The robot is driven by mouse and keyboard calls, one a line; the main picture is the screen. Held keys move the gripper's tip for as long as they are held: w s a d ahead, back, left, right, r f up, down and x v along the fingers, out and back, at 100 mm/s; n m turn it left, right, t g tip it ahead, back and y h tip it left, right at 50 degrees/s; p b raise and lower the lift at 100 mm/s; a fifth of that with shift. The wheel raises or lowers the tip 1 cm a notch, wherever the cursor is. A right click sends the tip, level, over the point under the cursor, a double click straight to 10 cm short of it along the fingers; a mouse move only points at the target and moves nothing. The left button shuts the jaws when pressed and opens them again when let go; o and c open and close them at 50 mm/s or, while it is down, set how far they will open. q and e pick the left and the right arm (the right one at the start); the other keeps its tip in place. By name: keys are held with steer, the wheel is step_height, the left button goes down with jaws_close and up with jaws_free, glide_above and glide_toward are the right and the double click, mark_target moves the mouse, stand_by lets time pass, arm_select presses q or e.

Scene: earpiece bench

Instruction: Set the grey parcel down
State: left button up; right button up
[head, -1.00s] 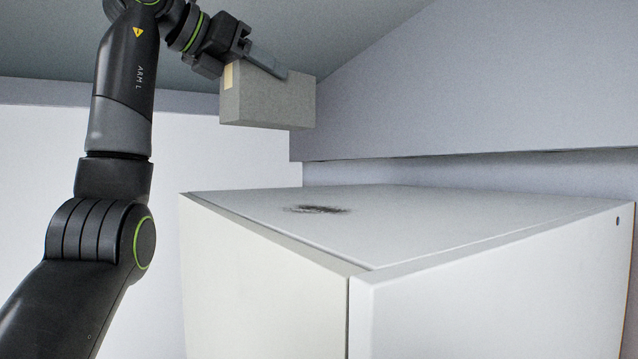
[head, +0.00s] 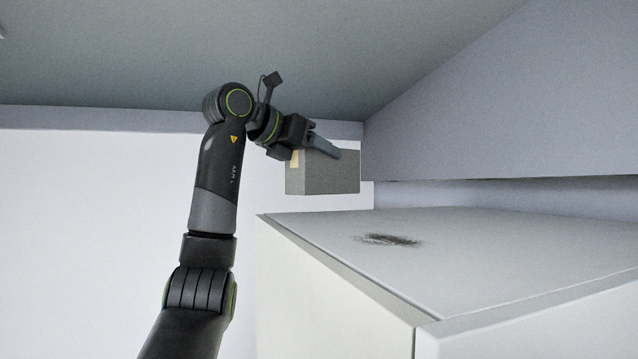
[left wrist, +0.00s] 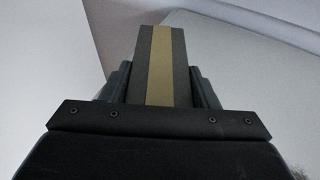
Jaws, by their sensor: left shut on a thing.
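The grey parcel (head: 325,177) is a box with a tan strip of tape, held up in the air in the head view. My left gripper (head: 322,147) is shut on it, with a finger along its upper side. In the left wrist view the parcel (left wrist: 143,68) sits between the two fingers (left wrist: 160,85), its tan strip running lengthwise. The parcel appears above the level of the white cabinet top, near its far left corner in the picture. Whether it is directly over the top I cannot tell. My right gripper is not in view.
The white cabinet (head: 330,275) has a flat top (head: 470,245) with a dark scuffed patch (head: 390,240) and otherwise bare. A grey wall panel (head: 480,120) rises behind it at the right. A ceiling or overhang (head: 150,60) is above the arm.

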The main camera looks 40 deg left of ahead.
mark_target(316, 174)
arm_select(q)
steer(key=shift+f, duration=0.65)
steer(key=shift+d+f+b, duration=0.2)
steer(key=shift+f+b, duration=0.25)
steer(key=shift+f, duration=0.6)
steer(key=shift+a+f, duration=0.15)
steer(key=shift+f, duration=0.4)
steer(key=o, duration=0.7)
steer(key=shift+f, duration=0.15)
steer(key=shift+c, duration=0.2)
steer(key=o, duration=0.4)
steer(key=shift+o, duration=0.2)
